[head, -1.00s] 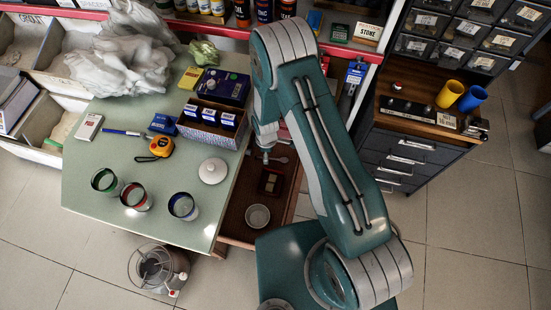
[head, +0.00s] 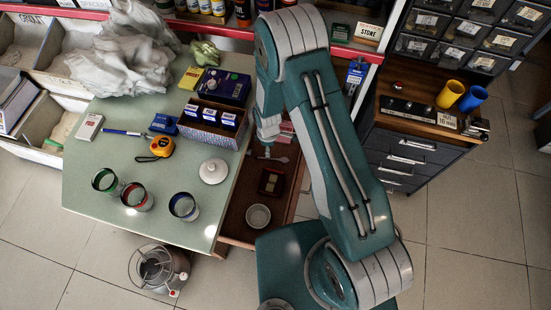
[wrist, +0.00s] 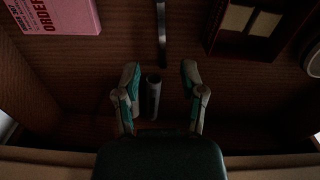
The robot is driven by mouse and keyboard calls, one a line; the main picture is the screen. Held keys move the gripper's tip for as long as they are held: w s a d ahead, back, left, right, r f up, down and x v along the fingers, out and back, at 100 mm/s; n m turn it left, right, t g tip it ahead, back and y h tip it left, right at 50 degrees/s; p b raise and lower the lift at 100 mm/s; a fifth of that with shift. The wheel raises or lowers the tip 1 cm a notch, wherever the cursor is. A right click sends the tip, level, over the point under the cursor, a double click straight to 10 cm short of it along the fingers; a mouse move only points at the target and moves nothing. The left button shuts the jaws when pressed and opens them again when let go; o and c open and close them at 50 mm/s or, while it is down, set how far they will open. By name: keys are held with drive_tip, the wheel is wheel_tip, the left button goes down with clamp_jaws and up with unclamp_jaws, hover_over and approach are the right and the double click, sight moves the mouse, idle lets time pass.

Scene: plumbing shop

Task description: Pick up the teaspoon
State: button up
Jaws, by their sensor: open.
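The teaspoon (head: 283,159) lies in the open wooden drawer (head: 237,224), its bowl toward the right in the head view. In the wrist view its thin metal handle (wrist: 162,35) runs down from the top edge, and its bowl is out of frame. My gripper (wrist: 160,72) is open and empty over the drawer, its fingers on either side of the handle's line. The handle's visible end lies about level with the fingertips. In the head view my gripper is small and partly hidden by my arm.
A short dark cylinder (wrist: 153,97) shows between the fingers. A pink order book (wrist: 58,14) lies on one side and a dark compartment box (wrist: 246,28) on the other. A white bowl (head: 258,216) stands at the drawer's near end. The green table (head: 120,255) adjoins the drawer.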

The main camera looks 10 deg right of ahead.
sight(272, 159)
drive_tip(key=shift+s+f, duration=0.1)
drive_tip(key=shift+f, duration=3.15)
drive_tip(key=shift+f, duration=0.1)
drive_tip(key=shift+s, duration=0.1)
clamp_jaws()
